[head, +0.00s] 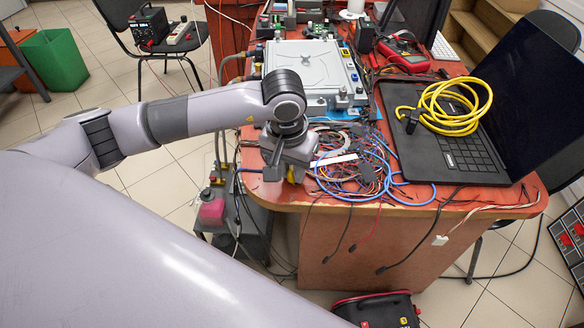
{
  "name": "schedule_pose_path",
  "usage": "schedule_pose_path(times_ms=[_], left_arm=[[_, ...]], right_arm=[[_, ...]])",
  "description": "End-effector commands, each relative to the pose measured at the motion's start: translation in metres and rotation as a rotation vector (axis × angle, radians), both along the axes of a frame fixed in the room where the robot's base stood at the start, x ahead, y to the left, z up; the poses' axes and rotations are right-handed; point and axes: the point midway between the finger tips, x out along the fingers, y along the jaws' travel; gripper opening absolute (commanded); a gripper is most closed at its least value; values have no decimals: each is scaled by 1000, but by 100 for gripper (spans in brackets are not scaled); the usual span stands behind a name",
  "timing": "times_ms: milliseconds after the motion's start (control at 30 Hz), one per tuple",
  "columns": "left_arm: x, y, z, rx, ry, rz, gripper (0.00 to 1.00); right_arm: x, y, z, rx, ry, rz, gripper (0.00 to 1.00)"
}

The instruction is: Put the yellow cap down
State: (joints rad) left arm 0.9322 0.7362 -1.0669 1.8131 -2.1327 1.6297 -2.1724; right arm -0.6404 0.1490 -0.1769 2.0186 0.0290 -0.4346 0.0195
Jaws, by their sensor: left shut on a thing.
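My left gripper (285,172) points down over the near left corner of the red-brown table (345,225). It is shut on a small yellow thing, which looks like the yellow cap (291,175). Only a sliver of the cap shows between the fingers; the rest is hidden. From this angle I cannot tell whether the cap touches the table. A silver box (312,66) with coloured fittings along its edges lies behind the gripper. My right gripper is not in view.
Tangled blue and dark wires (350,172) lie right beside the gripper. A black laptop (450,150) with a coiled yellow cable (455,108) stands at the right. A red multimeter (403,54) lies behind. Wires hang over the table's front edge.

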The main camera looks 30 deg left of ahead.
Motion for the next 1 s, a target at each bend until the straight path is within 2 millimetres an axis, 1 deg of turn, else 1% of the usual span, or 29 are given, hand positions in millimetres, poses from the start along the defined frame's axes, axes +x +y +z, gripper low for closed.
schedule_pose_path(times_ms=[33,233,367,400,433,467,733,833,867,933,1000], left_arm=[[0,0,-3,0,0,0,0],[0,0,-3,0,-1,0,0],[0,0,-8,0,-1,0,0],[0,0,-6,0,-1,0,34],[0,0,-6,0,-1,0,44],[0,0,-6,0,-1,0,50],[0,0,-5,0,-1,0,50],[0,0,-2,0,0,1,50],[0,0,0,0,0,1,50],[0,0,9,-1,-5,0,50],[-2,0,23,0,-7,0,50]], right_arm=[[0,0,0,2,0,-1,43],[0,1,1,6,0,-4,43],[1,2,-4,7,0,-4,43],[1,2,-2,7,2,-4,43],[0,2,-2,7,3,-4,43],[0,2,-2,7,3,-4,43],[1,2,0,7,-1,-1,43],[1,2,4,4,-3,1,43],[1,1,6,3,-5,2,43],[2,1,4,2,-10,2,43],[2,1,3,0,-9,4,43]])
